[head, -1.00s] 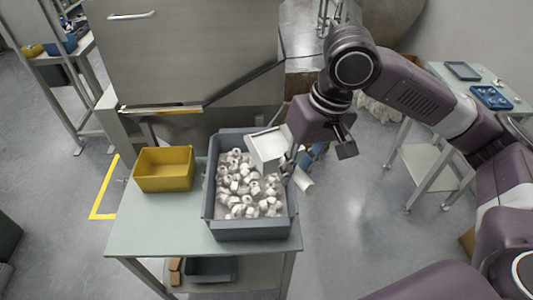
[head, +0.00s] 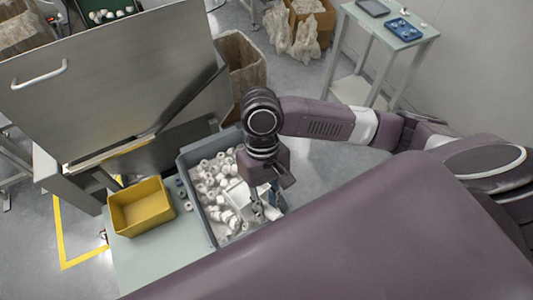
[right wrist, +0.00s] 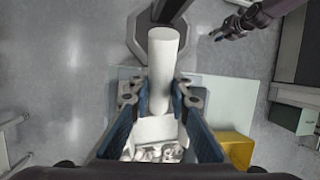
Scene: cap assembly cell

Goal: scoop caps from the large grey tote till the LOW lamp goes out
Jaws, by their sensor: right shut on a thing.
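The large grey tote (head: 193,158) stands on the pale green table and holds many white caps (head: 212,180). My right gripper (head: 268,203) is over the tote's right part, shut on the handle of a white scoop (head: 240,194). The scoop is down among the caps; how full it is I cannot tell. In the right wrist view, the fingers (right wrist: 160,105) close around the white handle (right wrist: 162,70), with caps (right wrist: 155,153) below. My left gripper (right wrist: 226,32) shows small at the top right there; its jaws are unclear. I see no LOW lamp.
A yellow bin (head: 140,207) stands left of the tote, with small parts (head: 182,193) between them. A steel machine (head: 110,85) rises behind. My own arm hides the tote's front right. A side table (head: 390,28) with blue trays stands at the back right.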

